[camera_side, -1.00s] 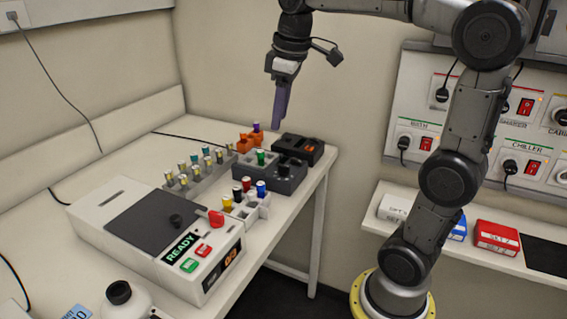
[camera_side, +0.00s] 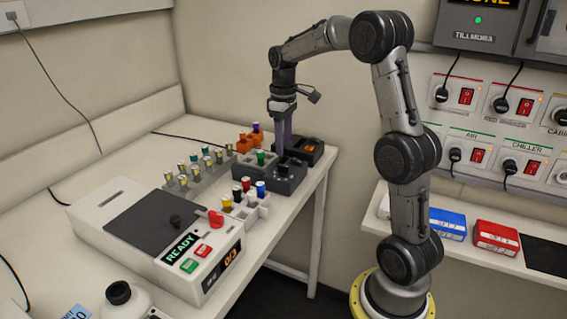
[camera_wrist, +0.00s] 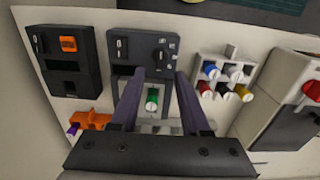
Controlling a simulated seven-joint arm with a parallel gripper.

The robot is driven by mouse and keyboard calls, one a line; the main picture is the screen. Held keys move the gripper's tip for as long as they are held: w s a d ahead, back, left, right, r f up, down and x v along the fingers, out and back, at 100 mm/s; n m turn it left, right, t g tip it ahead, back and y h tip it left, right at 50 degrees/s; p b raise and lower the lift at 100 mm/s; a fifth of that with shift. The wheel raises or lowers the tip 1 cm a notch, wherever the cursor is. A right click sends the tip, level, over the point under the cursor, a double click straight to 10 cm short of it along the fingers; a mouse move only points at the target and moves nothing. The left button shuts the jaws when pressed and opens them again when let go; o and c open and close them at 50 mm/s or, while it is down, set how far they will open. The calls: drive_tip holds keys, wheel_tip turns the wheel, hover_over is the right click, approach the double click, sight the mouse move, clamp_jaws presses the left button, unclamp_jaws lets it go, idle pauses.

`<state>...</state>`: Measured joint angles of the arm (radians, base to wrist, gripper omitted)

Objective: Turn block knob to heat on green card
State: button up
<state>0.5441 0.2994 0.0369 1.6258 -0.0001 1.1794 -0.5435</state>
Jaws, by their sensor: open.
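The dark grey block (camera_side: 284,178) stands near the table's right edge. In the wrist view, its panel (camera_wrist: 140,45) carries a round black knob (camera_wrist: 160,55) at right, beside small pale marks too small to read, and a switch at left. A green-capped vial (camera_wrist: 152,100) stands in the block, on the near side of the knob. My gripper (camera_wrist: 160,73) is open and empty, pointing down above the block, with its fingers on either side of the vial in the picture. I cannot make out a green card for certain.
A second dark unit (camera_wrist: 68,60) with an orange display stands left of the block in the wrist view. An orange holder (camera_wrist: 92,120) is close by. A white rack (camera_wrist: 222,75) with coloured vials and a white machine (camera_side: 165,235) stand on the other side.

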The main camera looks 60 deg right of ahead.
sight(283, 165)
wheel_tip(283, 165, down, 7)
drive_tip(key=shift+r, duration=0.15)
clamp_jaws()
idle(0.4)
